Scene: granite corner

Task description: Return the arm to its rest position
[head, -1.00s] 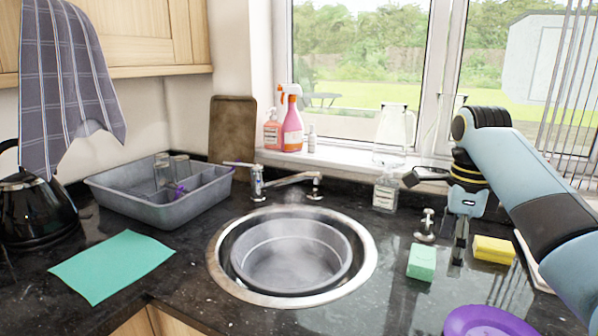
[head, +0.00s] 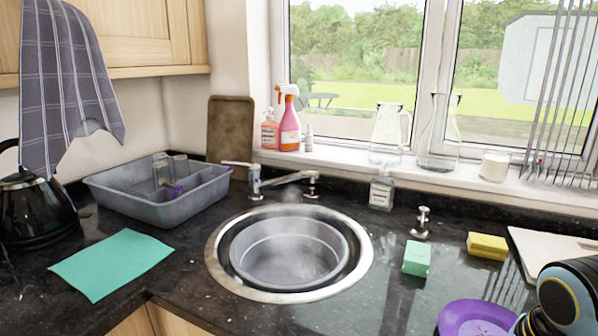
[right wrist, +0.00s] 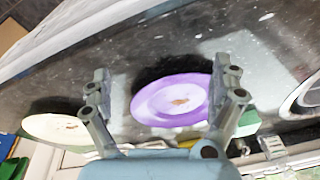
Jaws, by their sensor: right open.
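My right arm (head: 565,298) shows only at the lower right corner of the head view, beside the purple plate (head: 476,319). Its fingers are not clear there. In the right wrist view my right gripper (right wrist: 162,76) is open with its two fingers wide apart and nothing held between them. The purple plate also shows in the right wrist view (right wrist: 150,104), beyond the fingers, with a brown mark at its middle. My left gripper is in neither view.
A steaming round basin (head: 290,270) sits in the sink (head: 218,278). A green sponge (head: 416,258), a yellow sponge (head: 487,245) and a pale board (head: 550,246) lie to its right. Glass jugs (head: 388,130) stand on the sill. A grey rack (head: 150,212) stands left.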

